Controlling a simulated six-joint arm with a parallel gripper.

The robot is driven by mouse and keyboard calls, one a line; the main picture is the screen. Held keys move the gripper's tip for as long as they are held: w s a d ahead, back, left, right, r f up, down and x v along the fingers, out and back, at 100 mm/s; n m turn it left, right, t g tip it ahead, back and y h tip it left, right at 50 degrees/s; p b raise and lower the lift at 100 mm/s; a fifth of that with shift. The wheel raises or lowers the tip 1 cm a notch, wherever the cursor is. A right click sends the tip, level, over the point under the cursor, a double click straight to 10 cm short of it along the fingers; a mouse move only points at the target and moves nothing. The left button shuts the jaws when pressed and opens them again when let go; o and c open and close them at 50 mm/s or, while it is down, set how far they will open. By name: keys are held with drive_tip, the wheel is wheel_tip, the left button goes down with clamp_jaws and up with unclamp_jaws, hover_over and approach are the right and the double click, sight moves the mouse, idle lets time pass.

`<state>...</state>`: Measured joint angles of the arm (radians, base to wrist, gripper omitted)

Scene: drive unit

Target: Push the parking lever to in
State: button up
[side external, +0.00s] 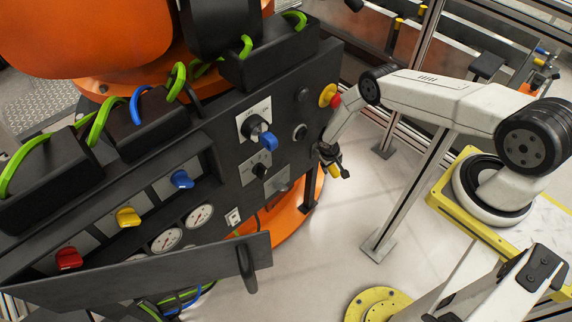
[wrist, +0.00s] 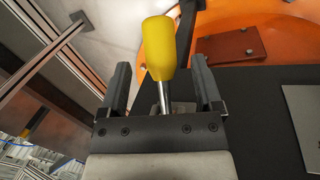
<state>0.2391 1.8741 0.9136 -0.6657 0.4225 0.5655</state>
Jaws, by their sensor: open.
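A yellow-handled lever (wrist: 159,48) with a thin metal shaft stands between the fingers of my gripper (wrist: 160,66) in the wrist view. I take it to be the parking lever. The fingers are open, with a gap on each side of the shaft. Its handle reaches beyond the fingertips, and the shaft's base is hidden behind my gripper. In the side view my gripper (side external: 334,158) is at the right end of the dark panel (side external: 222,140), and the yellow handle (side external: 335,171) shows beside it. I cannot tell whether they touch, and no lever marking is readable.
The panel carries a blue rotary handle (side external: 267,141), a yellow-and-red knob (side external: 329,96), several gauges, and red (side external: 69,258), yellow (side external: 128,217) and blue (side external: 182,179) handles. Floor is clear below my gripper.

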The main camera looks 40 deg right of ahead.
sight(333, 168)
drive_tip(key=shift+x, duration=2.05)
clamp_jaws()
